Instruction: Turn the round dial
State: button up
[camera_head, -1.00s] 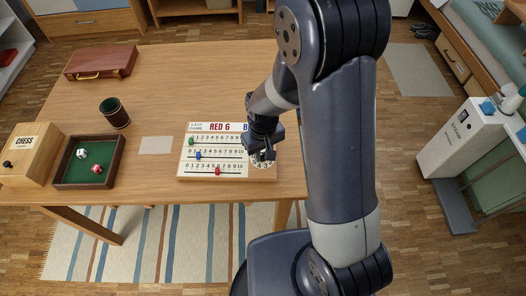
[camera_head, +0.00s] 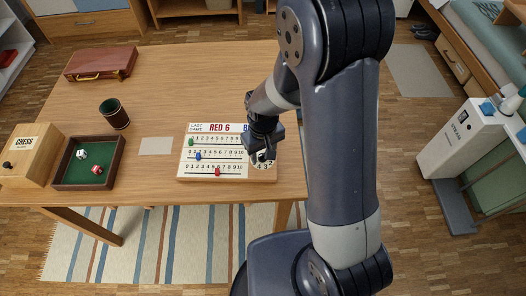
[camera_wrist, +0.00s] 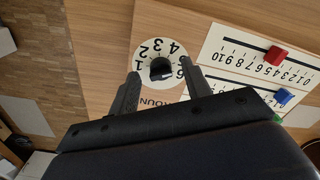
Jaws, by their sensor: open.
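The round dial (camera_wrist: 148,48) is a white disc with black numbers and a black knob (camera_wrist: 161,68) at its middle. It sits at one end of the wooden score board (camera_head: 228,178). My gripper (camera_wrist: 160,84) is open, with one finger on each side of the knob in the wrist view. The fingertips lie over the lower part of the disc; I cannot tell whether they touch the knob. In the head view my gripper (camera_head: 262,156) is over the right end of the board and hides most of the dial.
Red (camera_head: 217,171), blue (camera_head: 198,156) and green (camera_head: 191,142) sliders sit on the board's number rows. To the left are a blank card (camera_head: 156,146), a dice tray (camera_head: 118,165), a dice cup (camera_head: 114,113) and a chess box (camera_head: 35,150). The back middle of the table is clear.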

aim_at(263, 155)
notch_tip(263, 155, up, 10)
jog(key=shift+r, duration=0.15)
dwell(0.5)
notch_tip(263, 155, down, 11)
jog(key=shift+r, duration=0.1)
dwell(0.4)
dwell(0.3)
